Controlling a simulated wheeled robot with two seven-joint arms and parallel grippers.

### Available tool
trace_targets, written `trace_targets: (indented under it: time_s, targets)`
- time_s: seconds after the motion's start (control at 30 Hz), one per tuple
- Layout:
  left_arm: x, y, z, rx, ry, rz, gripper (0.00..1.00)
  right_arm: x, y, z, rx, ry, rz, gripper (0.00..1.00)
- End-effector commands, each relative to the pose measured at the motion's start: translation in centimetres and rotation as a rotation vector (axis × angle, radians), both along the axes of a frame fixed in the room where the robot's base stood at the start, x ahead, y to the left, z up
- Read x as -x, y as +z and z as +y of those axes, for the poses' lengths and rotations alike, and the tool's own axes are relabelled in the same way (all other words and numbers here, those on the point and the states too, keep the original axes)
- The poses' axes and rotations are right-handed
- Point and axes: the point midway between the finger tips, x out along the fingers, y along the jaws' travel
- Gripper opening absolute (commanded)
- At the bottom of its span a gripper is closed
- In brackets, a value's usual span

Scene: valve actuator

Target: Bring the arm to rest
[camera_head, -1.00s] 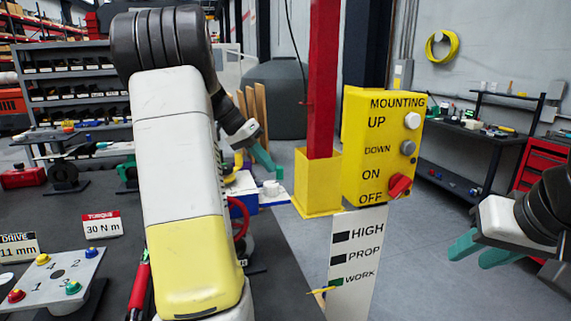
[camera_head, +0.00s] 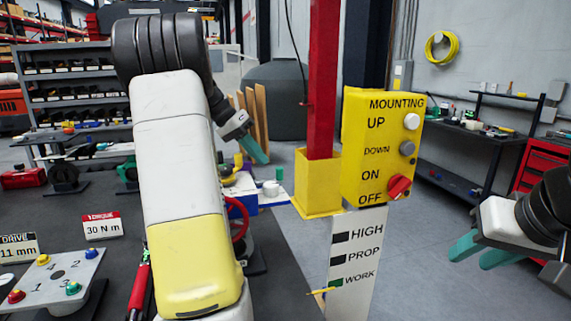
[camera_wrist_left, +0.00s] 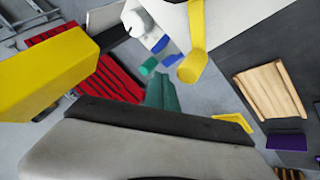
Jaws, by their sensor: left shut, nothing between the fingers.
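My left arm comes up through the left middle of the head view and bends over at the top. My left gripper (camera_head: 258,152) has teal fingers shut with nothing between them, pointing down and right. It is in free air, left of the yellow control box (camera_head: 378,145). It also shows in the left wrist view (camera_wrist_left: 161,92), with its fingers together. My right gripper (camera_head: 482,252) is at the right edge, its two teal fingers apart and empty, clear of the box and the bench behind.
A red post (camera_head: 323,80) in a yellow base (camera_head: 318,185) stands right of my left gripper. Below the gripper are a white cylinder (camera_head: 270,188) and a small green piece (camera_head: 280,173). A button plate (camera_head: 55,275) lies at the left. Grey floor is open at the right.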

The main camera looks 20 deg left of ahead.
Motion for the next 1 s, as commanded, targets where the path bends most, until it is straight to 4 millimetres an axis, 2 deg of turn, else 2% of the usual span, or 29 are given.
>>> trace_targets:
  time_s: [0.1,0.3,0.43,0.5,0.57,0.67,0.83,1.0]
  targets:
    - [0.5,1.7,1.2,-0.002,0.000,-0.001,0.00,0.0,0.0,0.0,0.000,0.000,0.000,0.36]
    - [1.0,3.4,2.2,0.002,-0.003,0.002,0.00,0.0,0.0,0.0,0.000,0.000,0.000,0.36]
    - [1.2,3.6,2.2,0.001,-0.004,0.003,0.00,0.0,0.0,0.0,0.000,0.000,0.000,0.36]
    - [1.4,3.9,1.6,-0.005,0.004,0.007,0.00,0.0,0.0,0.0,0.000,0.000,0.000,0.36]
    - [1.9,4.2,0.4,-0.015,0.016,0.014,0.00,0.0,0.0,0.0,0.000,0.000,0.000,0.36]
    - [3.5,4.7,-2.5,-0.049,0.057,0.036,0.00,0.0,0.0,0.0,0.000,0.000,0.000,0.36]
    - [7.9,4.8,-8.5,-0.130,0.157,0.056,0.00,0.0,0.0,0.0,0.000,0.000,0.000,0.36]
    - [13.1,3.4,-13.3,-0.204,0.248,0.028,0.00,0.0,0.0,0.0,0.000,0.000,0.000,0.36]
